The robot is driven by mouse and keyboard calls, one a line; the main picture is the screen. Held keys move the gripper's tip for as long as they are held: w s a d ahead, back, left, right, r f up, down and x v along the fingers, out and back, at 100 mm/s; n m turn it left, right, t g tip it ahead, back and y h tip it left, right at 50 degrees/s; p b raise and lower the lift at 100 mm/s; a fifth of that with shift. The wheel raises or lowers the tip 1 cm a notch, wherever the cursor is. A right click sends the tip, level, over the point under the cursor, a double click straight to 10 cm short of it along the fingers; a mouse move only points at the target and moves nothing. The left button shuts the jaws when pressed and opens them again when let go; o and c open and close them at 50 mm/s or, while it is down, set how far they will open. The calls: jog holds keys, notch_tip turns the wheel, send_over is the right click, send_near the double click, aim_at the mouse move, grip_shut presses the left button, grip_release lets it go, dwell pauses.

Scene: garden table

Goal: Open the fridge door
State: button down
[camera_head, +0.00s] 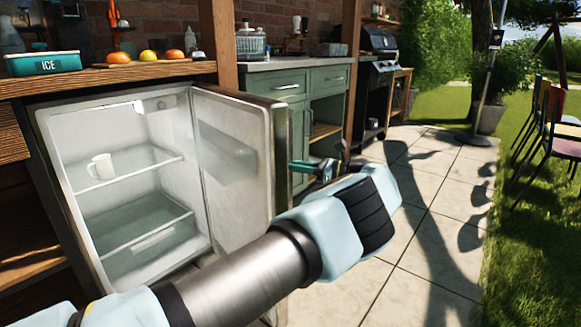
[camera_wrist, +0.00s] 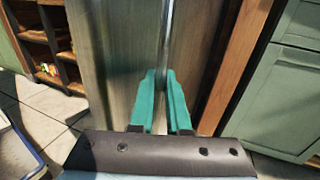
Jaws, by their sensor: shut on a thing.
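The small fridge (camera_head: 68,190) stands under the wooden counter with its interior in full view. Its door (camera_head: 235,165) is swung wide open toward the right, hinged on the right side of the cavity. In the wrist view the door's outer face (camera_wrist: 112,60) is grey, with a thin vertical metal handle (camera_wrist: 166,35). My gripper (camera_head: 318,168) is at the door's outer side; in the wrist view its teal fingers (camera_wrist: 165,88) are shut around the handle. A white mug (camera_head: 101,167) stands on the upper glass shelf inside.
A green cabinet (camera_head: 286,88) stands right of the fridge, behind the door. A teal ICE box (camera_head: 42,64) and a board with fruit (camera_head: 150,62) lie on the counter. The paved floor (camera_head: 420,215) at right is clear; chairs (camera_head: 556,140) stand on the grass.

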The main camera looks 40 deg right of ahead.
jog(key=shift+w+f, duration=0.1)
jog(key=shift+w, duration=0.05)
jog(key=c, duration=0.9)
grip_release()
jog(key=shift+d, duration=0.1)
